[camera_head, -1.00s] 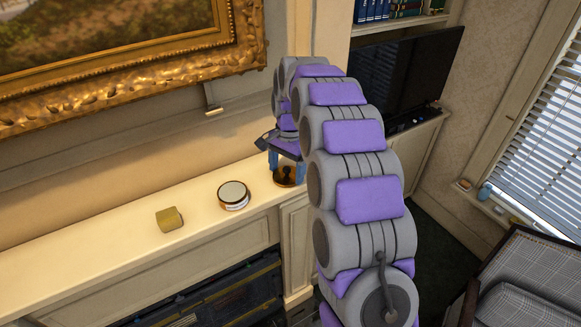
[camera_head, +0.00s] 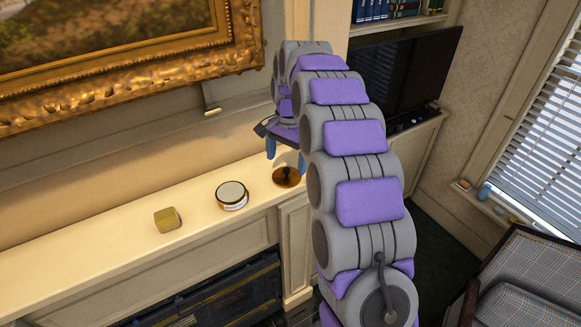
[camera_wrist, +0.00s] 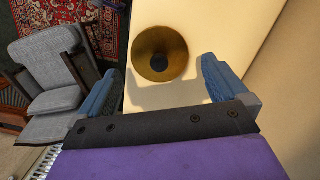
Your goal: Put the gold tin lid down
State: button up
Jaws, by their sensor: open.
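The gold tin lid (camera_head: 287,178) lies on the right end of the cream mantel shelf, a round brassy disc with a dark knob or spot at its middle. It also shows in the wrist view (camera_wrist: 160,54), resting flat near the shelf's edge. My gripper (camera_head: 285,160) is open above the lid, its two blue fingers pointing down. In the wrist view the fingers (camera_wrist: 155,85) stand wide apart on either side, with nothing between them, and the lid is clear of both.
On the mantel shelf (camera_head: 110,235), a round tin with a pale top (camera_head: 232,194) stands left of the lid, and a small yellowish block (camera_head: 167,219) is farther left. A gilt picture frame (camera_head: 130,90) hangs above. A plaid armchair (camera_head: 525,275) is at lower right.

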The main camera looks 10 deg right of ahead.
notch_tip(320, 180, up, 8)
jog(key=shift+w+d+r, duration=0.2)
jog(key=shift+w+d, duration=0.1)
jog(key=shift+d, duration=0.1)
jog(key=s+a+n, duration=0.2)
jog(key=s+n, duration=0.3)
jog(key=s, duration=1.3)
jog(key=s+f+n, duration=0.2)
jog(key=s+f, duration=0.2)
jog(key=s, duration=0.8)
jog(key=s+d+f+n+h, duration=0.1)
jog(key=s+f, duration=0.4)
jog(key=s, duration=0.8)
jog(key=shift+n+g, duration=0.4)
jog(key=shift+n, duration=0.5)
jog(key=shift+f, duration=0.1)
